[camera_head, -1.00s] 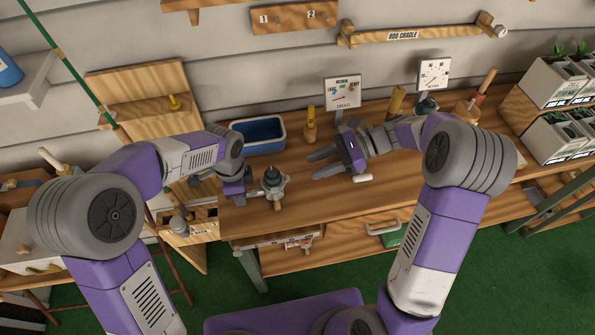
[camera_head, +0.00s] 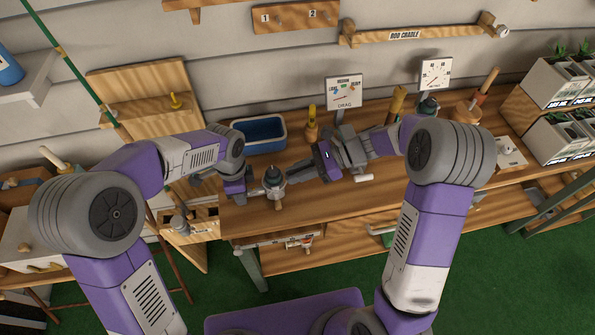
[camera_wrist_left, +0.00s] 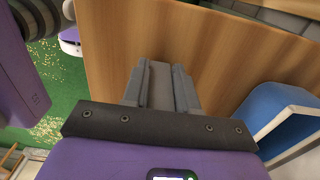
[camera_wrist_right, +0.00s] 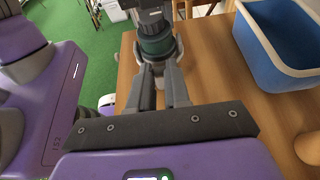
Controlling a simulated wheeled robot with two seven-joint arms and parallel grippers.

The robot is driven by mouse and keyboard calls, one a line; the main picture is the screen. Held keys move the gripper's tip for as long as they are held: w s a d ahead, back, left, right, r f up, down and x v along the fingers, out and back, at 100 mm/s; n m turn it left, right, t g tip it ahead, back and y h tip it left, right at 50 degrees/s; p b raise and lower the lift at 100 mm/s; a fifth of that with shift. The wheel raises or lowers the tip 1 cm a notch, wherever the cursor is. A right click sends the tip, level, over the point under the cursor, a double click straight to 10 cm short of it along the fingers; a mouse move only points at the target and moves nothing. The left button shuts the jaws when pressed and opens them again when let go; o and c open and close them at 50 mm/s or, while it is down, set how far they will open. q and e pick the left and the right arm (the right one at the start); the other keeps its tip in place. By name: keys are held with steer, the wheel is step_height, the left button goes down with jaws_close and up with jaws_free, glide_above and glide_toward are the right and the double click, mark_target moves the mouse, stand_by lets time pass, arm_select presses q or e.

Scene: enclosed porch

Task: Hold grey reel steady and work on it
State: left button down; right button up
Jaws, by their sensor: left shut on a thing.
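The grey reel (camera_head: 273,177) stands on the wooden bench, with a dark top and a small wooden handle knob at its front. My left gripper (camera_head: 250,184) is shut on it from the left. In the left wrist view the fingers (camera_wrist_left: 161,85) are close together, and the reel is hard to make out there. My right gripper (camera_head: 292,172) reaches in from the right, its fingertips at the reel. In the right wrist view its fingers (camera_wrist_right: 162,78) are apart, just below the reel's green-banded body (camera_wrist_right: 157,45); whether they touch it is unclear.
A blue bin (camera_head: 259,134) stands behind the reel. A yellow-topped wooden peg (camera_head: 312,124) and a DRAG dial sign (camera_head: 344,91) stand further right. Another dial (camera_head: 436,73) and planters (camera_head: 550,84) are at the right. The bench front is mostly clear.

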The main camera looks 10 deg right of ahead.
jaws_close()
steer(key=shift+a+r+h, duration=0.2)
steer(key=shift+r+h, duration=0.25)
steer(key=shift+h, duration=0.35)
steer(key=o, duration=0.7)
jaws_free()
steer(key=shift+d, duration=0.1)
steer(key=v, duration=1.2)
